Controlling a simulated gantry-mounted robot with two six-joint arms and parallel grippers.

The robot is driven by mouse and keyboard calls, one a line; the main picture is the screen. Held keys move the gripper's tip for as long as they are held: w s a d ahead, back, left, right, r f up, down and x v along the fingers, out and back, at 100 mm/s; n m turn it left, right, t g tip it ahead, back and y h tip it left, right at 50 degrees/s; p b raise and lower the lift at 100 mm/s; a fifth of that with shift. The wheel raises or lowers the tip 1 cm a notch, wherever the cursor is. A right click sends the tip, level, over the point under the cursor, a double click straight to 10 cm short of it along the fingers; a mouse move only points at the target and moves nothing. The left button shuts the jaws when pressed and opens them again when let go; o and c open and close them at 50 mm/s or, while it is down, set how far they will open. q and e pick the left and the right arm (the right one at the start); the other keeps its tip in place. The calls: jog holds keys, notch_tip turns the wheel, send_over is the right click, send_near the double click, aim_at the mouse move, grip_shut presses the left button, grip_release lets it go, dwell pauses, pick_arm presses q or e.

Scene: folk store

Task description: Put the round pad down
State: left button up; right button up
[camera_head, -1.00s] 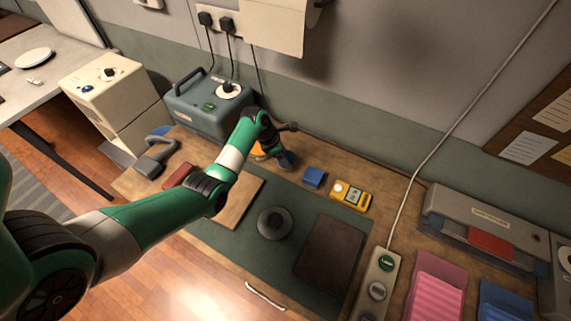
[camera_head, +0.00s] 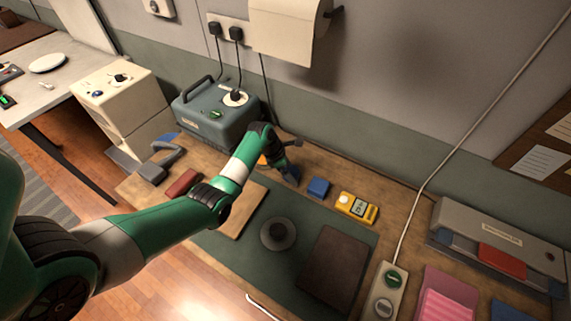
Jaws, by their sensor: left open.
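My left gripper (camera_head: 289,172) is open at the back of the bench, just left of a small blue block. An orange thing (camera_head: 262,160), possibly the round pad, shows only in part behind my left wrist. The wrist hides its full shape, and I cannot tell whether the fingers touch it. A dark round piece with a raised centre (camera_head: 278,234) sits on the green mat (camera_head: 235,248), apart from the gripper. My right gripper is not in view.
The blue block (camera_head: 318,187) and a yellow meter (camera_head: 357,208) stand right of the gripper. A grey-blue powered box (camera_head: 215,115) stands behind the arm. A dark flat slab (camera_head: 335,264) lies on the mat. A wooden board (camera_head: 242,212) lies under my forearm.

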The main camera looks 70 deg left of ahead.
pick_arm(q)
jog(key=p+v, duration=0.4)
jog(key=v, duration=0.7)
jog(key=shift+r+p, duration=0.2)
jog(key=shift+p, duration=0.15)
jog(key=shift+s, duration=0.1)
